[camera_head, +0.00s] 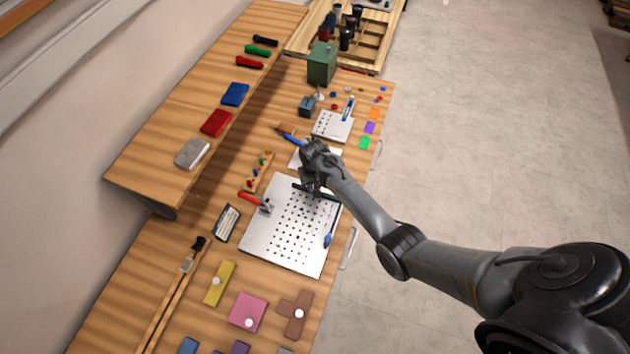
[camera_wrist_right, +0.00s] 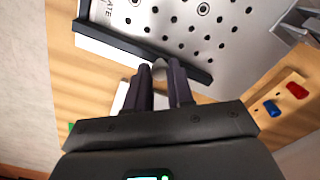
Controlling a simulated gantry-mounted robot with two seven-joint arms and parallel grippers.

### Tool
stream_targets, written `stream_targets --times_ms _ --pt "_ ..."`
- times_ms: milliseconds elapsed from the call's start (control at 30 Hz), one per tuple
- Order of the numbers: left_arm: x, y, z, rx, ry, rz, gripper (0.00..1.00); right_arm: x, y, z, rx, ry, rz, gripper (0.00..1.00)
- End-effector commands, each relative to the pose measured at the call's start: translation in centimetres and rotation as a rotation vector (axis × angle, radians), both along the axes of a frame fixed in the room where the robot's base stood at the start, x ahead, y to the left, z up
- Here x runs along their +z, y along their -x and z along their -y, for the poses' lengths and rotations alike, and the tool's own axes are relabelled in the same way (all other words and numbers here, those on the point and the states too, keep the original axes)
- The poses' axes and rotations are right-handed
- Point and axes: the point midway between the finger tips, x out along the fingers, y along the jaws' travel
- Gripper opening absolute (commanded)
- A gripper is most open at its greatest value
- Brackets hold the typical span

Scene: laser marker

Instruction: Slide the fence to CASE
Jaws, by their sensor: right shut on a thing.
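The fence is a black bar (camera_head: 328,194) lying across the far edge of the white perforated plate (camera_head: 262,237). It also shows in the right wrist view (camera_wrist_right: 115,40), running diagonally along the plate's edge. Letters ending in "ATE" are printed on the plate beside it; I see no CASE label. My right gripper (camera_head: 312,188) is over the fence's middle. In the right wrist view the gripper (camera_wrist_right: 160,72) is shut on a small pale knob (camera_wrist_right: 159,69) at the fence. The fingers hide part of the bar. My left gripper is not in view.
A red-handled clamp (camera_head: 254,200) stands at the plate's left edge, and a blue-tipped piece (camera_head: 328,240) lies at its right edge. A wooden strip with coloured pegs (camera_head: 259,170) is left of my gripper. Several coloured blocks lie below the plate.

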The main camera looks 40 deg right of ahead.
Motion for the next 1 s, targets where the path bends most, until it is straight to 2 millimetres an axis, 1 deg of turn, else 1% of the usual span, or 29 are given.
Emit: stream_targets --times_ms 33,100,233,300,400,667,700,800,867,1000 --pt "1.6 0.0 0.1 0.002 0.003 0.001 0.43 0.8 0.5 -1.0 0.005 -0.002 -0.005 0.00" --pt "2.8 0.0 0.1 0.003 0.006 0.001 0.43 0.8 1.2 -2.1 0.004 -0.003 -0.004 0.00" --pt "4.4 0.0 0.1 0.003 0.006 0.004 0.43 0.7 2.2 -4.0 0.005 -0.002 -0.005 0.00" --pt "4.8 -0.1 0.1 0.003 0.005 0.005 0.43 0.5 2.5 -4.7 0.005 -0.003 -0.003 0.00" --pt "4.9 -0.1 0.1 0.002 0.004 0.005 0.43 0.3 2.8 -5.2 0.004 -0.002 -0.002 0.00" --pt "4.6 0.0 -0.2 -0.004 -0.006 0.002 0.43 0.1 2.7 -5.2 0.003 -0.001 0.000 0.00" --pt "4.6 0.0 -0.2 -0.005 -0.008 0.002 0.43 0.1 2.7 -5.2 0.003 -0.001 0.000 0.25" --pt "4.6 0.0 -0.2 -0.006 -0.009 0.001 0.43 0.1 2.7 -5.1 0.003 -0.001 0.000 0.40" --pt "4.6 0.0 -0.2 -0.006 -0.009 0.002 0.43 0.1 2.7 -5.1 0.003 -0.001 0.000 0.48" --pt "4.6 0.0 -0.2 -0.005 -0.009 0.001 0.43 0.1 2.8 -5.1 0.003 -0.001 0.000 0.48"
